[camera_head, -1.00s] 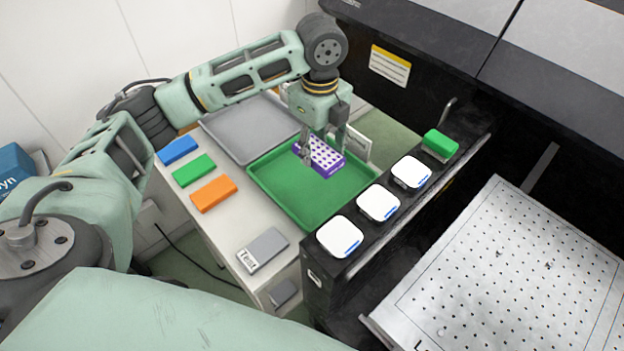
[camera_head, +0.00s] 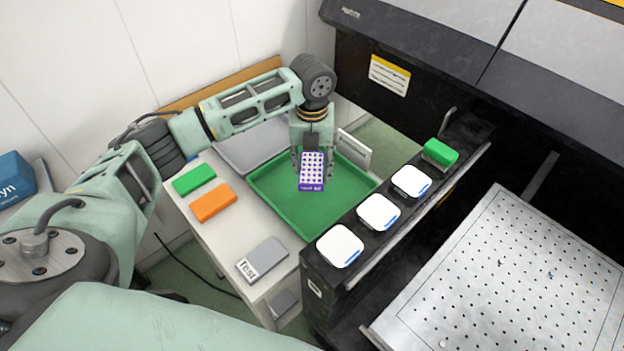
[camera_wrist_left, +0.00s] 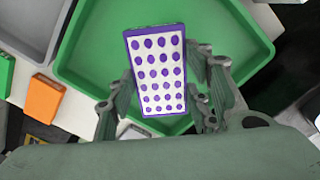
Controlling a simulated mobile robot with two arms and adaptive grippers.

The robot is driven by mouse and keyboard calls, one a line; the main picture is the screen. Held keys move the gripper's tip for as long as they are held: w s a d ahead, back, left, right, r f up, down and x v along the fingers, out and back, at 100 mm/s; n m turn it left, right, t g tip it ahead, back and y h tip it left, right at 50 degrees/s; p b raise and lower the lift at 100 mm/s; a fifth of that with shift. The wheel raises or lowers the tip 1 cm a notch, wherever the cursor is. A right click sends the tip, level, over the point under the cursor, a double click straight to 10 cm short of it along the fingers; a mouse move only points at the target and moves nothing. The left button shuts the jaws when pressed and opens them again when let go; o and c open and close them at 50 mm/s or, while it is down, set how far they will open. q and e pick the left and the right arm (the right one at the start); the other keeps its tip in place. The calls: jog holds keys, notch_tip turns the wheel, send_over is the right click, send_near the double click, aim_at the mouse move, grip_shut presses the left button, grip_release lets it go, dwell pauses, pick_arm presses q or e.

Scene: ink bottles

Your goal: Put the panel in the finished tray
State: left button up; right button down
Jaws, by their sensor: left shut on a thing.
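The panel (camera_head: 312,172) is a purple block with a white top face covered in purple dots. It is over the green tray (camera_head: 290,208), near that tray's back part. My left gripper (camera_head: 312,165) is shut on the panel, with a finger on either side of it. In the left wrist view the panel (camera_wrist_left: 158,75) sits between the fingers of the left gripper (camera_wrist_left: 160,95), with the green tray (camera_wrist_left: 85,62) behind it. I cannot tell whether the panel touches the tray floor. My right gripper is not in view.
A grey tray (camera_head: 240,155) lies behind the green one, partly hidden by my arm. Green (camera_head: 194,179) and orange (camera_head: 213,203) blocks and a grey labelled block (camera_head: 262,260) lie on the white table. White-lidded bottles (camera_head: 378,212) line the black machine's ledge at right.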

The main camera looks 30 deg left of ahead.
aim_at(312, 179)
pick_arm(q)
jog(key=shift+f+p, duration=0.3)
jog(key=shift+f, duration=2.55)
jog(key=shift+f, duration=0.15)
jog(key=o, duration=1.3)
notch_tip(312, 179, up, 12)
jog(key=shift+r+b, duration=0.2)
jog(key=shift+b, duration=0.3)
jog(key=shift+f, duration=0.1)
